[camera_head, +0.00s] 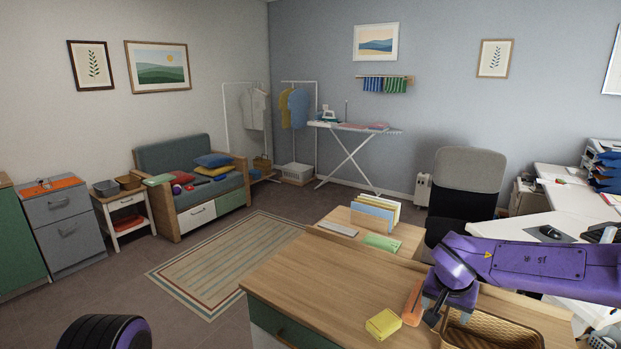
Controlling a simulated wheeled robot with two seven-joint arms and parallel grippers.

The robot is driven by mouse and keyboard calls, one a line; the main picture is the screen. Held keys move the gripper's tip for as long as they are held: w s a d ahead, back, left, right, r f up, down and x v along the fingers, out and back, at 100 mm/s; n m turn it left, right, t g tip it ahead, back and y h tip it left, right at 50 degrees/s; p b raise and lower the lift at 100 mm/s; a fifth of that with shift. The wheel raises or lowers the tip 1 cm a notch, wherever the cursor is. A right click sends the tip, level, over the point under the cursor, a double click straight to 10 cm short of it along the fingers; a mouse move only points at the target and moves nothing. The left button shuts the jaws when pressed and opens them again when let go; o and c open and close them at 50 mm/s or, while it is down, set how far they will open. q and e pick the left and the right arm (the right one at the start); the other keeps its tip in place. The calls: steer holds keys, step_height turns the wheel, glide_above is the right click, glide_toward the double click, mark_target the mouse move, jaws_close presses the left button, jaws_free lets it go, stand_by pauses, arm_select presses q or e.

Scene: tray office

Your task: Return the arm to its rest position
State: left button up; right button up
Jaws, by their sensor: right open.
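My right arm, purple, reaches in from the right edge over the wooden cabinet top (340,290). Its gripper (433,308) points down above the cabinet top, between an orange item (412,304) and a woven basket (500,333). The jaws are open and I see nothing held in them. The orange item is close beside the fingers; I cannot tell whether they touch. A yellow block or pad (383,323) lies to the left of the gripper. A purple and black part of my body shows at the bottom left; my left gripper is not in view.
Behind the cabinet, a lower wooden surface holds a file holder (375,215), a keyboard (338,229) and a green item (382,242). An office chair (466,185) and white desk (530,230) stand on the right. The floor around the striped rug (225,265) is clear.

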steer(key=s+f+m+t+h+b, duration=0.1)
steer(key=s+f+m+t+b, duration=0.15)
steer(key=s+f, duration=0.75)
steer(key=s+f+m+t+h+b, duration=0.1)
steer(key=s+f+m+h+b, duration=0.15)
steer(key=f, duration=1.35)
arm_select(q)
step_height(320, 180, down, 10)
steer(key=b, duration=0.5)
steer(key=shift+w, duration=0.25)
arm_select(e)
steer(key=s+f+n+g+y, duration=0.1)
steer(key=s+f+n, duration=0.1)
steer(key=s+f, duration=0.5)
steer(key=s+f+n+g+y, duration=0.1)
steer(key=s+f, duration=0.6)
steer(key=s, duration=0.8)
steer(key=shift+d+n+g+y, duration=0.4)
steer(key=shift+n+g, duration=0.35)
steer(key=shift+n, duration=0.25)
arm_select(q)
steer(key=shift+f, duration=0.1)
